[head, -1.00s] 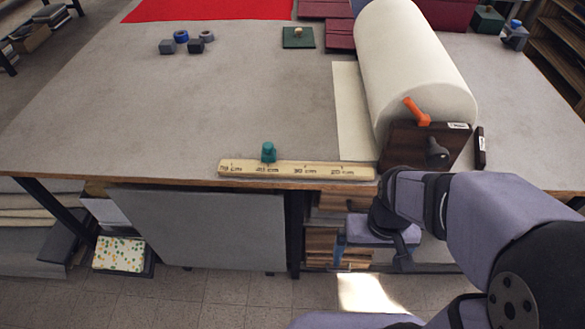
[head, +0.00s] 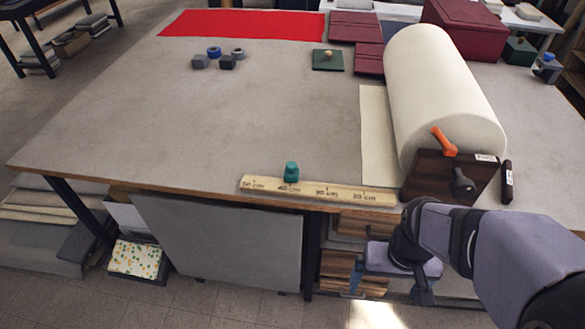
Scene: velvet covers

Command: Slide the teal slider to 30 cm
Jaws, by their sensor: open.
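The teal slider (head: 291,172) stands upright on the pale wooden ruler (head: 318,191), at about the 40 cm mark. The ruler lies along the table's front edge, with 50 cm at its left end and 20 cm toward its right. The 30 cm mark lies to the right of the slider, and the ruler between them is bare. My gripper (head: 390,284) is open and empty, in front of the table edge and below the ruler's right end. It is well to the right of the slider and apart from it.
A large cream roll (head: 437,85) on a dark wooden stand (head: 425,180) with an orange lever (head: 444,142) stands just right of the ruler. Small blocks and tape rolls (head: 216,58), a green pad (head: 328,60) and red cloth (head: 240,23) lie farther back. The middle of the table (head: 210,120) is clear.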

